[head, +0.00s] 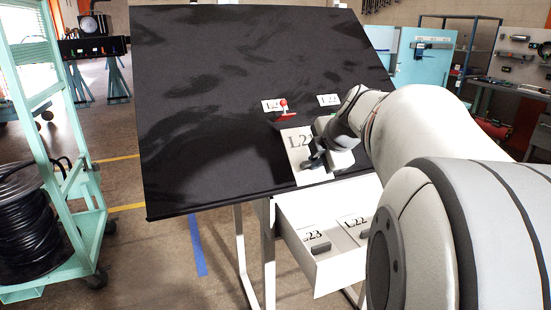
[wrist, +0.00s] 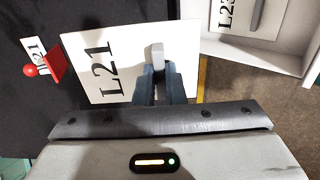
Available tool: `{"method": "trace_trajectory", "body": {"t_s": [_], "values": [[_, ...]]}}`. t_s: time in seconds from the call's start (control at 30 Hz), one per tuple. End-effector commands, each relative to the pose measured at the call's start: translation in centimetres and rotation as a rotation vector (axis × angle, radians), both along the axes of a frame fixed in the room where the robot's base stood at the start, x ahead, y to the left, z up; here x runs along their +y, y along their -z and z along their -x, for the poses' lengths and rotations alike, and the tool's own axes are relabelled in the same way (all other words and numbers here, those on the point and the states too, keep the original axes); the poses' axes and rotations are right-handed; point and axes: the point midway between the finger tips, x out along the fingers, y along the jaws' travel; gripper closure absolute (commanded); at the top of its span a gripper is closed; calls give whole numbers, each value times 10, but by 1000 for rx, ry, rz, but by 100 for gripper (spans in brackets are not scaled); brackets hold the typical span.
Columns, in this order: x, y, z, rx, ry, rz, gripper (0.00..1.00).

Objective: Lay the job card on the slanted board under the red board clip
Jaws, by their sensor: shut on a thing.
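The white job card (head: 297,140), marked L21 in the wrist view (wrist: 118,58), is at the lower part of the black slanted board (head: 200,110). My gripper (head: 314,161) is shut on the card's grey grip block, also seen in the wrist view (wrist: 157,55). Its fingers (wrist: 158,84) cover part of the block. The red board clip (head: 285,112) is on the board just above the card's top edge, apart from it. It also shows in the wrist view (wrist: 54,66), left of the card. I cannot tell whether the card touches the board.
A small L21 label (wrist: 34,51) is beside the clip; another label (head: 328,100) is farther right on the board. An open white drawer (head: 328,272) under the board holds cards L23 (head: 312,236) and L22 (head: 356,224). A green cart (head: 50,255) stands at left.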

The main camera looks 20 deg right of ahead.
Motion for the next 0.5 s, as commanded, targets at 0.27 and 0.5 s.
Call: {"method": "trace_trajectory", "body": {"t_s": [0.27, 0.5], "values": [[1, 3, -1, -1, -3, 1, 100], [1, 11, -18, 0, -3, 1, 100]]}}
